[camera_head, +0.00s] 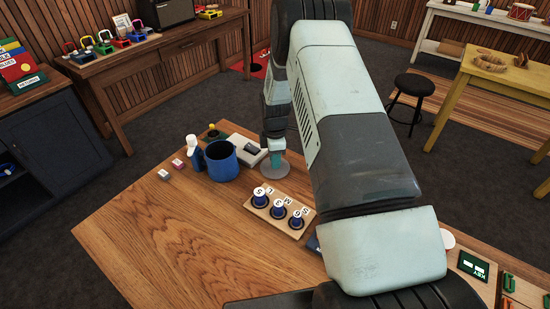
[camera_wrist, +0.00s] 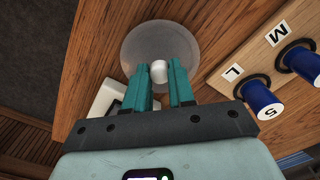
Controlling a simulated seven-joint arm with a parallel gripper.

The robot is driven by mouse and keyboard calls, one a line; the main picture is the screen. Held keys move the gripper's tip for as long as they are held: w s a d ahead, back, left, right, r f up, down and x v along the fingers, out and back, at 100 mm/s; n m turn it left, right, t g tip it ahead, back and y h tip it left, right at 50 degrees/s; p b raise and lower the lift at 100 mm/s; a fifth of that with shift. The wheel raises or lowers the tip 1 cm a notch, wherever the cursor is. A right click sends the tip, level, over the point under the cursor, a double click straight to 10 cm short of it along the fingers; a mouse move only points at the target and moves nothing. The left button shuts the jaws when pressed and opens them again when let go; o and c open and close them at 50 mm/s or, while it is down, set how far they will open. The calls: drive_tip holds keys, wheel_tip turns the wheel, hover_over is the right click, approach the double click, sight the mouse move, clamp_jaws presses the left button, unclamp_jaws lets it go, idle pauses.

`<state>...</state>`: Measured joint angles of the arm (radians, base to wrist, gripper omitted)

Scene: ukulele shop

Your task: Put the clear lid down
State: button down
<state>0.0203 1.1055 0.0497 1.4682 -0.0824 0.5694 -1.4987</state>
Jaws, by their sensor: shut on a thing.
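The clear lid (camera_head: 273,168) is a round, see-through disc with a small white knob (camera_wrist: 159,72). My gripper (camera_head: 275,153) points down over it, and its teal fingers (camera_wrist: 158,80) are shut on the knob. In the wrist view the lid (camera_wrist: 135,45) shows beyond the fingertips, over the wooden table. The lid is low, at or just above the tabletop; I cannot tell whether it touches. It is between a white box and the wooden block with labelled pegs.
The peg block (camera_head: 292,229) is in front. The table's left front (camera_head: 170,240) is clear. My arm hides much of the right side.

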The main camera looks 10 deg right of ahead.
drive_tip(key=shift+f, duration=0.15)
drive_tip(key=c, duration=1)
unclamp_jaws()
drive_tip(key=shift+o, duration=0.2)
drive_tip(key=s+r+m+t, duration=0.1)
drive_tip(key=s+r+m, duration=0.1)
drive_tip(key=r, duration=1.1)
drive_tip(key=s+r+m, duration=0.2)
drive_tip(key=s+r, duration=0.1)
drive_tip(key=r, duration=1)
drive_tip(key=s+r+m+t, duration=0.2)
drive_tip(key=s+r+m, duration=0.2)
drive_tip(key=s+r, duration=0.6)
drive_tip(key=s+r+m+t, duration=0.1)
drive_tip(key=s+r+m, duration=0.2)
drive_tip(key=s, duration=0.7)
drive_tip(key=s+r+m+t, duration=0.1)
drive_tip(key=s+r+m, duration=0.2)
drive_tip(key=s+m, duration=0.3)
drive_tip(key=s, duration=0.4)
drive_tip(key=shift+m+t, duration=0.3)
